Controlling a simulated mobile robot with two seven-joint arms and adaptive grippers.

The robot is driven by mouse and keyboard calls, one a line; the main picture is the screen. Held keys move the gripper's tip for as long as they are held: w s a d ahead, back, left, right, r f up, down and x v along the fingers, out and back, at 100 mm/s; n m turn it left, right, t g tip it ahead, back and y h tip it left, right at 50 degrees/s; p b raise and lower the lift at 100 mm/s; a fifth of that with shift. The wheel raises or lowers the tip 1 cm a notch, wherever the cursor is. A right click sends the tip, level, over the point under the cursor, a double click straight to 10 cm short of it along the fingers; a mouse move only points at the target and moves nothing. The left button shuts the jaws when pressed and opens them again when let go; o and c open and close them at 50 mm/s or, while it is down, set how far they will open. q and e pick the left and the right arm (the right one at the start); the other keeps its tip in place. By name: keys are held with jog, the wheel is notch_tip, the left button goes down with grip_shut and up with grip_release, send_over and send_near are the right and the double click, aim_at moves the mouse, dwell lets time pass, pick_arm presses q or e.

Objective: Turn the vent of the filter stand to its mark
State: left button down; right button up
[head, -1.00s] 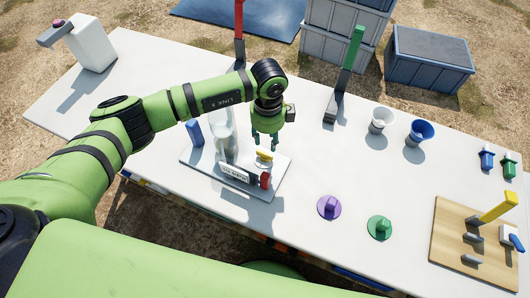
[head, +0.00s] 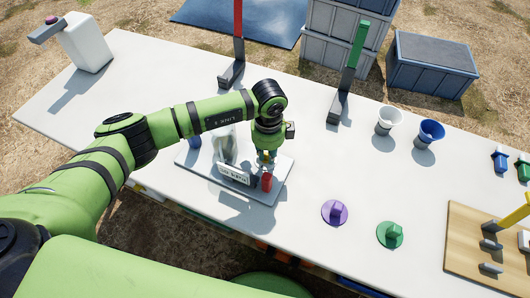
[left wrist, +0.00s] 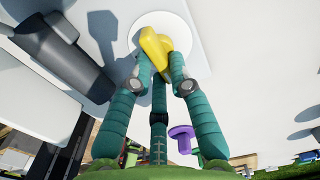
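The filter stand has a grey base plate (head: 262,194), a clear cylinder (head: 226,146), a white label plate and a red part (head: 266,181) at its front right. Its vent is a yellow handle (left wrist: 153,46) on a white round disc in the left wrist view. In the head view only a little yellow shows under my left gripper (head: 264,158). The left wrist view shows its teal fingertips (left wrist: 160,65) close in on both sides of the yellow handle, apparently gripping it. The vent's mark cannot be made out. My right gripper is not in view.
Purple (head: 334,212) and green (head: 390,234) knobs stand right of the stand. White (head: 388,121) and blue (head: 430,133) funnel cups are farther back. Red (head: 238,30) and green (head: 357,45) posts rise behind. A wooden board (head: 462,248) lies at right.

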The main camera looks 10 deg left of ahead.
pick_arm(q)
jog(key=m+b, duration=0.1)
jog(key=m, duration=0.2)
jog(key=shift+a+f+b, duration=0.15)
jog(key=shift+b, duration=0.15)
jog(key=m+b, duration=0.2)
jog(key=m, duration=0.3)
jog(key=shift+a, duration=0.2)
jog(key=m+b, duration=0.1)
jog(key=m, duration=0.1)
jog(key=m+b, duration=0.1)
jog(key=m, duration=0.1)
jog(key=m+b, duration=0.1)
jog(key=m, duration=0.2)
jog(key=shift+a+f+b, duration=0.1)
jog(key=shift+a+b, duration=0.15)
jog(key=shift+b, duration=0.1)
jog(key=m, duration=0.1)
jog(key=m+b, duration=0.1)
jog(key=m, duration=0.1)
jog(key=shift+a+r, duration=0.1)
jog(key=shift+r, duration=0.1)
jog(key=c, duration=1.2)
grip_release()
jog(key=shift+c, duration=0.2)
